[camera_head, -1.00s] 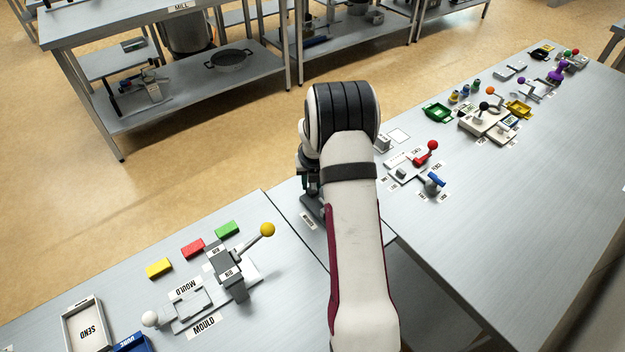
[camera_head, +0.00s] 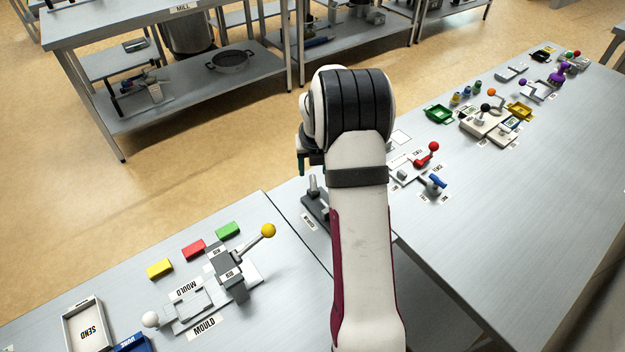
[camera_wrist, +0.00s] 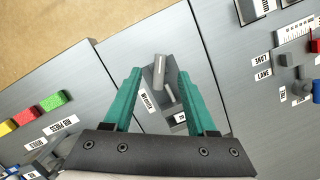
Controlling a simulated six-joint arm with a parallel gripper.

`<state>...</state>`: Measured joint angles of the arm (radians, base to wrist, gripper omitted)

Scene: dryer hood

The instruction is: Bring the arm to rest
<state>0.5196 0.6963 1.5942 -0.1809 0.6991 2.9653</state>
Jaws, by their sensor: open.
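My gripper (camera_wrist: 160,74) shows its two teal fingers spread apart in the wrist view, with nothing held between them. In the wrist view that fixture (camera_wrist: 172,98), with a light grey upright part, lies beyond and between the fingers. I see no contact with it. My arm hides part of the bench in the head view.
Left of the fixture stand the rib press with its yellow-knobbed lever (camera_head: 267,231) and yellow, red (camera_head: 193,248) and green blocks. To the right are a red-knobbed lever (camera_head: 433,147) and a blue-handled device (camera_head: 435,182). The right bench's near part is clear.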

